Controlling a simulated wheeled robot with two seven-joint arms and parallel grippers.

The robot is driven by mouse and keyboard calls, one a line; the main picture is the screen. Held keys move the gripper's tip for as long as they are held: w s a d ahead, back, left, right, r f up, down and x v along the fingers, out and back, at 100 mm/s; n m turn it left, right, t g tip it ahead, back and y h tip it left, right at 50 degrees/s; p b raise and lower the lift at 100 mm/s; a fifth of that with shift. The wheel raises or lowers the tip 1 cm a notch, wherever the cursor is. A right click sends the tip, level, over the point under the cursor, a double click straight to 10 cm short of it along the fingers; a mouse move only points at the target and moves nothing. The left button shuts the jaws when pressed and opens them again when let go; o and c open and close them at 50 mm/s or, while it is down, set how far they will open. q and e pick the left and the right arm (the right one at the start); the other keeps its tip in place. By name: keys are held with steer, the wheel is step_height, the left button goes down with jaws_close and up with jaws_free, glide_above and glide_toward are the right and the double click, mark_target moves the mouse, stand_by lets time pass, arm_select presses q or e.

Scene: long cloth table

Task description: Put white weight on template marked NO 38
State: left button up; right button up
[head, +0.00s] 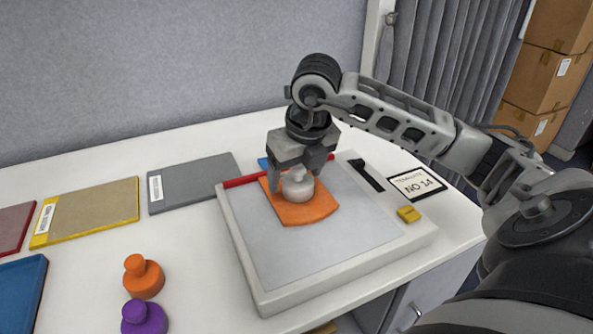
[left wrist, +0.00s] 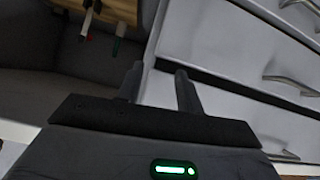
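The white weight (head: 296,200) stands upright on an orange template (head: 312,215), which lies on a pale sheet on the white board (head: 330,255). My right gripper (head: 297,180) points down at the weight. Its fingers are apart, one to each side of the weight's knob, and look wider than the knob. No number is readable on the orange template.
An orange weight (head: 144,278) and a purple weight (head: 144,319) stand left of the board. A red bar (head: 245,181), a black tool (head: 368,175) and a yellow block (head: 408,214) lie on the board. Grey (head: 193,181) and yellow-edged (head: 92,212) panels lie farther left.

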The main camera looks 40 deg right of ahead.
mark_target(305, 187)
steer(key=shift+r, duration=0.1)
steer(key=p+v, duration=0.1)
steer(key=v, duration=1.1)
